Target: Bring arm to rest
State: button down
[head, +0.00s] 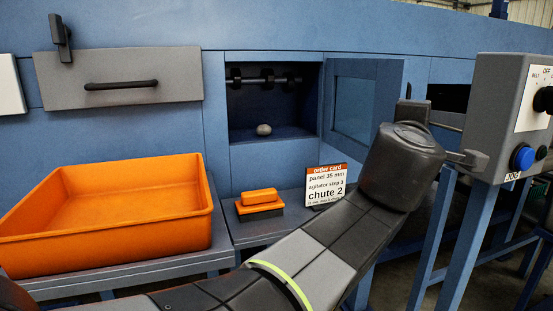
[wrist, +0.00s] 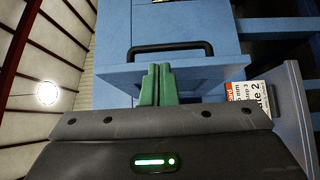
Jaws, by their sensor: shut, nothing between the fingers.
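My gripper (wrist: 158,70) shows in the wrist view as two green fingers pressed together, with nothing between them. In that view the fingertips appear just below a black bar handle (wrist: 170,47) on a blue panel; I cannot tell whether they touch it. In the head view my arm (head: 320,235) reaches up from the bottom to the right of centre, its dark wrist raised in front of the blue machine.
An open blue door (head: 362,100) stands beside a recess holding a grey potato-like lump (head: 264,129). An orange bin (head: 110,215), an orange-topped block (head: 259,199) and an order card (head: 326,185) are lower down. A grey control box (head: 500,105) stands close right of my wrist.

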jog(key=b+x, duration=0.4)
jog(key=x, duration=0.9)
jog(key=shift+w, duration=0.15)
jog(key=shift+d+f, duration=0.15)
jog(key=shift+f, duration=0.05)
